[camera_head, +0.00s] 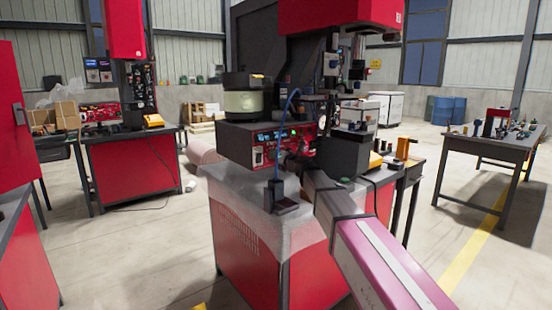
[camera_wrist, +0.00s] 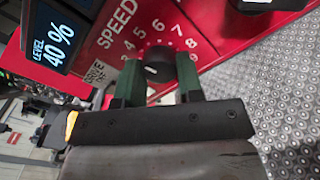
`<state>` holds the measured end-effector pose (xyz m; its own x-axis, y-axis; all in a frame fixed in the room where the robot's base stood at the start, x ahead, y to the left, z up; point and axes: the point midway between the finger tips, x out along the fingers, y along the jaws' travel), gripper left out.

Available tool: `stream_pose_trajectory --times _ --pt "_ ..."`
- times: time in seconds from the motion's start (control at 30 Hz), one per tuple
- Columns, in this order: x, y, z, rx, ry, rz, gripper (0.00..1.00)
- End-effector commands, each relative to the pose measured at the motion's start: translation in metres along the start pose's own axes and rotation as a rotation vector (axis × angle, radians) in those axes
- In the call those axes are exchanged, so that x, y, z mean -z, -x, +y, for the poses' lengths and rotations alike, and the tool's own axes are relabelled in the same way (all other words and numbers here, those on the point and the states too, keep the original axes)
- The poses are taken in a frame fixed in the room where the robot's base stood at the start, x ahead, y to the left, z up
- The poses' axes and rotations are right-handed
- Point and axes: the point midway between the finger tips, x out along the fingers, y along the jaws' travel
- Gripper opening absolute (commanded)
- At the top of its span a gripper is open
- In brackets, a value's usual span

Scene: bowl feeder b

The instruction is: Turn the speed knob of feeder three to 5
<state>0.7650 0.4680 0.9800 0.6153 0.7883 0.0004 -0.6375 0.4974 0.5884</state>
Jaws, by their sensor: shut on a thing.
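The speed knob (camera_wrist: 161,64) is a dark round knob on a red panel (camera_wrist: 215,30) in the wrist view. White numbers run in an arc around it under the word SPEED, with the 5 (camera_wrist: 139,31) up and left of the knob. A small white mark shows on the knob's lower left; I cannot tell which number it points to. My gripper (camera_wrist: 160,78) has its green-sided fingers shut on the knob, one on each side. In the head view my gripper (camera_head: 296,152) is at the front of the red control box (camera_head: 258,156) and hides the knob.
A display (camera_wrist: 55,35) reading LEVEL 40 % is left of the knob. Another dark knob (camera_wrist: 252,4) is at the upper right. A feeder bowl (camera_head: 243,103) stands on the control box. A blue cable (camera_head: 281,140) hangs before the box's front. Open floor (camera_head: 150,250) lies left.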

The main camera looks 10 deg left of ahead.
Motion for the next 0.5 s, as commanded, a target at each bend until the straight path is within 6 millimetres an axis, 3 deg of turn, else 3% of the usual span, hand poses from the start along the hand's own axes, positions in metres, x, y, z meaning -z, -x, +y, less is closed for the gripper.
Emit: stream_pose_trajectory --times 0.5 --pt "0.0013 0.0008 -0.0002 0.001 -0.348 0.002 0.10"
